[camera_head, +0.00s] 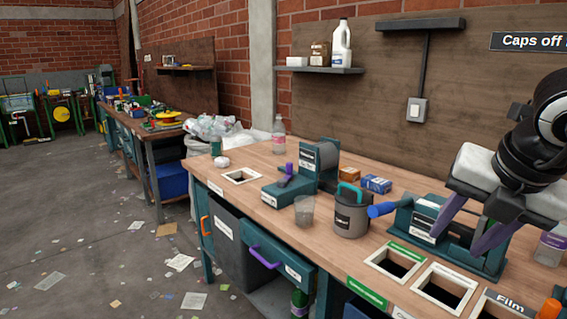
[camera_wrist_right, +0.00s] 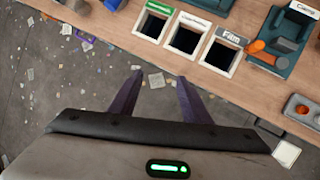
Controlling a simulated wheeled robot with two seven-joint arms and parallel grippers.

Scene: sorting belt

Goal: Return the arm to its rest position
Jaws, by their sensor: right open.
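My right gripper (camera_head: 458,242) comes in from the right in the head view, with its two purple fingers spread and nothing between them. In the right wrist view the fingers (camera_wrist_right: 160,82) also stand apart and empty, with the floor beyond them and the bench's front edge farther up. My right arm's dark joint and pale gripper body fill the right side of the head view. My left gripper does not show in either view.
The wooden bench (camera_head: 258,161) has labelled square openings, including a green-labelled one (camera_head: 371,263) and Film (camera_wrist_right: 202,57). A teal-handled grey pot (camera_head: 351,219), a clear cup (camera_head: 304,212) and teal fixtures (camera_head: 285,192) stand on it. Floor (camera_head: 75,215) lies in front, littered with scraps.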

